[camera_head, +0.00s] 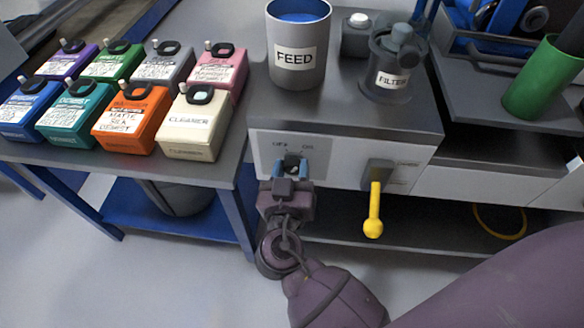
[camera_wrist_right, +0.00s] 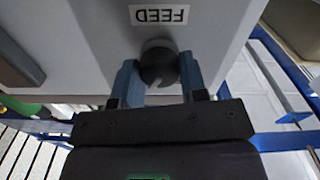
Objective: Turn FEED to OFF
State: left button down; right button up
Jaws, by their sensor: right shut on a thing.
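The dark round FEED knob (camera_head: 291,158) is on the light front panel of the machine, below the small OFF and ON marks. In the right wrist view the knob (camera_wrist_right: 158,62) sits between the two blue fingers, below an upside-down FEED label (camera_wrist_right: 160,15). My right gripper (camera_head: 291,170) is shut on the knob, one finger on each side. It also shows in the right wrist view (camera_wrist_right: 160,82). I cannot tell clearly which mark the knob points to. My left gripper is not in view.
A grey can labelled FEED (camera_head: 294,60) and a FILTER unit (camera_head: 391,80) stand on the machine top (camera_head: 345,115). A yellow lever (camera_head: 374,208) hangs right of the knob. Several coloured canisters, including a cream one (camera_head: 193,135), stand on the left table.

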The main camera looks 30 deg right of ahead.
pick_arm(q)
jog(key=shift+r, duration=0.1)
pick_arm(e)
jog(key=shift+n, duration=0.3)
jog(key=shift+r+n+p, duration=0.15)
jog(key=shift+n+p, duration=0.35)
jog(key=shift+n, duration=0.5)
jog(key=n+p, duration=0.1)
jog(key=n, duration=0.2)
jog(key=shift+w+n+p, duration=0.1)
jog(key=shift+n+p, duration=0.55)
jog(key=shift+n, duration=0.55)
jog(key=shift+a+n+p, duration=0.1)
jog(key=shift+n+p, duration=0.4)
jog(key=shift+n, duration=1.2)
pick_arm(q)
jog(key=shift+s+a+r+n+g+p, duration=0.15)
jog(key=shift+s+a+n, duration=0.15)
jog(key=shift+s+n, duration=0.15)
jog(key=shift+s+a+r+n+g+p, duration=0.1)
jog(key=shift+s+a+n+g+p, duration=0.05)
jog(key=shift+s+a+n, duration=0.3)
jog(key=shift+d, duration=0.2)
pick_arm(e)
jog(key=shift+f, duration=0.2)
jog(key=shift+n, duration=0.3)
